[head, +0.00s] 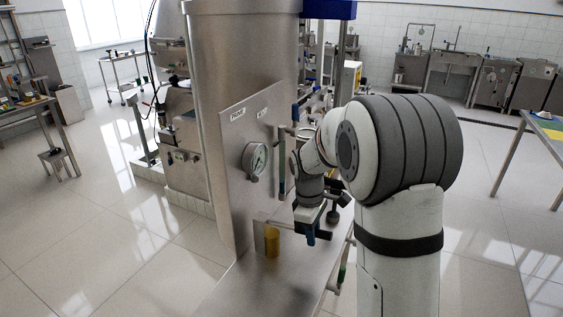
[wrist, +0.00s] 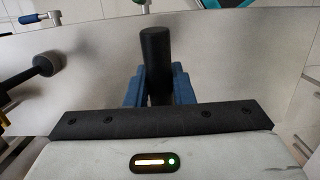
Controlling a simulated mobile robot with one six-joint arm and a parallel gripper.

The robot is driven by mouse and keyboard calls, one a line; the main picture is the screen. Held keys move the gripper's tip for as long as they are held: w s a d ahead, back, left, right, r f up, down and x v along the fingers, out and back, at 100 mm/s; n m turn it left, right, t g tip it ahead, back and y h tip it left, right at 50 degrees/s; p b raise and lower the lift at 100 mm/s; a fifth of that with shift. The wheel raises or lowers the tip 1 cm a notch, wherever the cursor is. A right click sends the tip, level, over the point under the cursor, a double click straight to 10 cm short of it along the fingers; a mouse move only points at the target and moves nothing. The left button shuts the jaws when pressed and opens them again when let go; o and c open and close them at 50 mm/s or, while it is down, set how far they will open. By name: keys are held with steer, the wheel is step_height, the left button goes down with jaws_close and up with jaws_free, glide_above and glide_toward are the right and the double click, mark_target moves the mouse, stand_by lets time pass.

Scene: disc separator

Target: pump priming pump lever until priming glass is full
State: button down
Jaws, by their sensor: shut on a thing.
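My gripper (head: 311,238) is in front of the steel panel in the head view, its blue fingers pointing down. In the wrist view its blue fingers (wrist: 159,90) are closed on both sides of a black cylindrical handle (wrist: 156,48), which looks like the priming pump lever. The lever's pivot is hidden.
A round gauge (head: 256,158) sits on the steel panel (head: 236,190) above the amber cylinder. A black knob (wrist: 44,65) is left of the handle in the wrist view. A steel ledge (head: 262,288) lies below. Tiled floor is open at left.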

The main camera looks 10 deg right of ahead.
steer(key=r+p, duration=0.1)
steer(key=r+h+p, duration=0.1)
steer(key=p, duration=0.1)
steer(key=r+g+p, duration=0.1)
steer(key=shift+w+a+r+h, duration=0.3)
steer(key=shift+a+r, duration=0.05)
steer(key=shift+r, duration=0.05)
steer(key=shift+w+a+r+g+h+p, duration=0.2)
steer(key=shift+r+g+h+p, duration=0.4)
steer(key=shift+p, duration=0.65)
steer(key=shift+c, duration=2.2)
jaws_free()
steer(key=shift+s+f, duration=0.1)
steer(key=p+v, duration=0.3)
steer(key=v, duration=0.5)
